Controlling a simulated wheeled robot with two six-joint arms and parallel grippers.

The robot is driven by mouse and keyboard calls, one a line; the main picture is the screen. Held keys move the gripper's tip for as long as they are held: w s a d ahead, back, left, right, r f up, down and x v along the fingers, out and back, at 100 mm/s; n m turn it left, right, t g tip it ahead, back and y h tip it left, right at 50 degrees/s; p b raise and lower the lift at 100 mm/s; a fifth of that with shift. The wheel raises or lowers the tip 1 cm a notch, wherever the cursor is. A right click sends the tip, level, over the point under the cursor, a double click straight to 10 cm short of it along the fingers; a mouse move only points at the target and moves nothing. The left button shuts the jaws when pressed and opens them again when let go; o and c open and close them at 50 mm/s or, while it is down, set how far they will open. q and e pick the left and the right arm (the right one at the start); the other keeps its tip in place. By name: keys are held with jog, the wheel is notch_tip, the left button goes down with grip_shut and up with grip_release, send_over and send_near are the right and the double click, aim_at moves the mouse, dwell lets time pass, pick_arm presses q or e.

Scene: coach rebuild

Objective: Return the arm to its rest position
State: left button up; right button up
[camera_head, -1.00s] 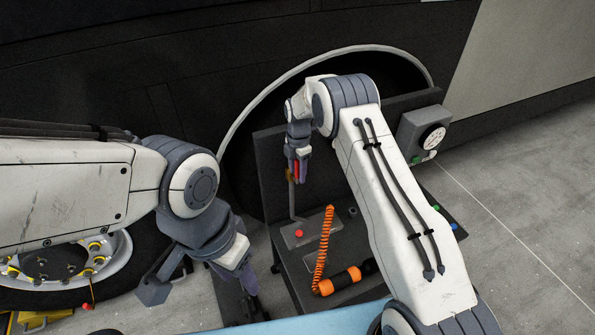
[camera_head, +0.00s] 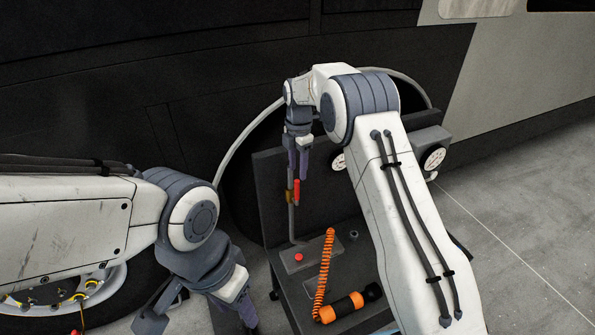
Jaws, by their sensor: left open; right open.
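My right arm (camera_head: 405,200) reaches in from the lower right, bent high over the dark cart. My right gripper (camera_head: 299,170) points down at the cart's back panel, its fingers just above or in front of a lever with a red grip (camera_head: 297,190). It is open; I cannot tell whether it touches the lever. My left arm (camera_head: 70,215) comes in from the left. My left gripper (camera_head: 245,312) points down at the bottom of the view, left of the cart. It is open, and its tips are partly cut off by the frame edge.
The dark cart (camera_head: 290,295) carries a red button (camera_head: 299,257) and an orange coiled cord (camera_head: 325,270) with an orange-black handle (camera_head: 345,305). A gauge box (camera_head: 432,158) stands at its back right. Grey floor (camera_head: 540,200) is clear at right.

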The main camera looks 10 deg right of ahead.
jog(key=s+a+r+m, duration=0.4)
jog(key=s+a+r, duration=0.1)
jog(key=s, duration=0.4)
jog(key=s+a+r+m, duration=0.3)
jog(key=s+a+r, duration=0.2)
jog(key=s, duration=0.4)
jog(key=s+d+m, duration=0.3)
jog(key=s+m, duration=0.5)
jog(key=s, duration=1.5)
jog(key=shift+s+f+m+y, duration=0.15)
jog(key=shift+f+m+y, duration=0.25)
jog(key=shift+f, duration=0.05)
jog(key=shift+a, duration=0.1)
